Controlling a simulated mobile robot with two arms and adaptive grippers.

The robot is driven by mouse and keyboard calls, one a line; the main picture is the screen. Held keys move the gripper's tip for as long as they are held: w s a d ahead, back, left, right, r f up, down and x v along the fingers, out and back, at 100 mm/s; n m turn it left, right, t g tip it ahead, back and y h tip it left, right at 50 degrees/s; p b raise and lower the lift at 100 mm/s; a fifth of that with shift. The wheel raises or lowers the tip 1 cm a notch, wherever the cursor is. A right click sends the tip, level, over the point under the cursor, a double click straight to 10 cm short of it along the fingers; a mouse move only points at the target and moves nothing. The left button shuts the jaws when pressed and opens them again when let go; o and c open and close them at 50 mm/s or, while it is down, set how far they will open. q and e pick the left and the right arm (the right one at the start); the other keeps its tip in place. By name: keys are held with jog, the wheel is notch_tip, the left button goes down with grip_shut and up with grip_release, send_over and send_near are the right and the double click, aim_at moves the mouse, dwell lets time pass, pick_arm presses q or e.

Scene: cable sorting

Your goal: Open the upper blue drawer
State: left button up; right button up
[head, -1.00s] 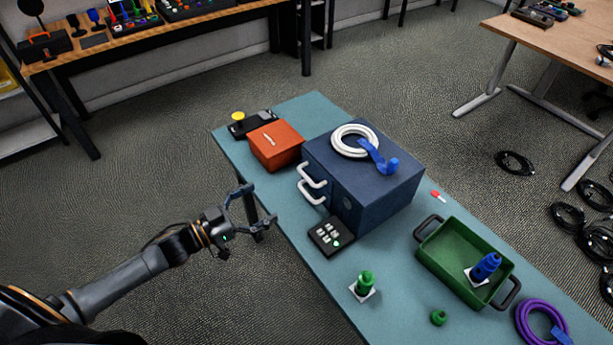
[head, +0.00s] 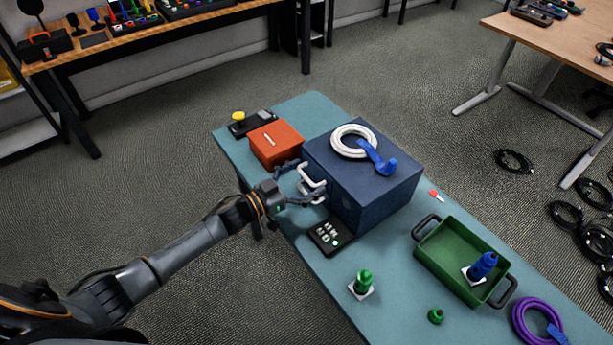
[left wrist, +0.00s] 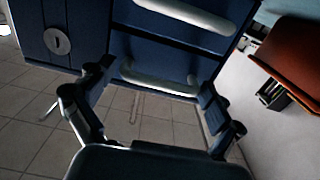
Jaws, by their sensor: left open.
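The dark blue drawer cabinet (head: 375,190) stands on the teal table. Its front has two white handles, one above the other, and both drawers look shut. My left gripper (head: 306,182) is open at the cabinet front, close to the upper handle (head: 314,171). The left wrist view appears upside down, so the upper handle (left wrist: 158,82) shows below the lower handle (left wrist: 185,14). The upper handle lies between the open fingers (left wrist: 155,100), and I cannot tell whether they touch it. My right gripper is not in view.
An orange box (head: 276,145) stands left of the cabinet, near my gripper. A white cable coil (head: 352,131) with a blue strap lies on top. A green tray (head: 440,265) stands to the right.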

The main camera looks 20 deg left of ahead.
pick_arm(q)
jog(key=c, duration=1.4)
jog(key=shift+s+a, duration=0.25)
jog(key=shift+s, duration=0.15)
jog(key=p+v, duration=0.3)
jog(key=v, duration=1)
jog(key=shift+s+f+p, duration=0.1)
jog(key=shift+s+p, duration=0.05)
jog(key=shift+p, duration=0.25)
